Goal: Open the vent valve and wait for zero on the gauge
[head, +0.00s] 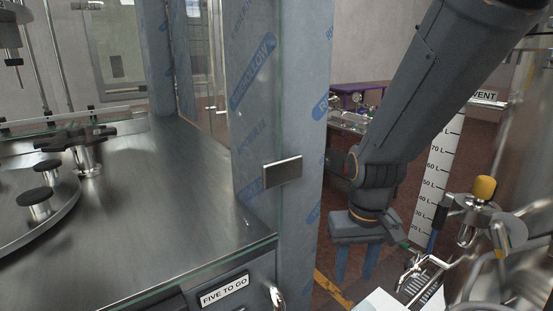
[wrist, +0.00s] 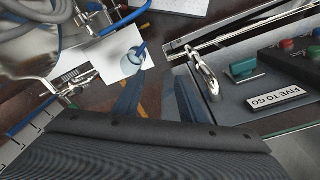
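A white VENT label (head: 484,96) is at the upper right of the head view, partly behind my arm. The vent valve itself cannot be made out with certainty. A metal fitting with a yellow cap (head: 484,188) stands below the label, on the steel vessel at the right. No gauge dial is clearly readable. My gripper (head: 354,276) points down between the steel cabinet and the vessel, left of and lower than the yellow cap. In the wrist view its two blue fingers (wrist: 158,92) are apart, with floor between them. It is empty.
A steel filler table (head: 150,195) with a glass guard and film-wrapped post (head: 305,130) stands left of my arm. Its FIVE TO GO cabinet front (wrist: 276,97) and handle are close right in the wrist view. A litre scale (head: 436,180) and piping crowd the right.

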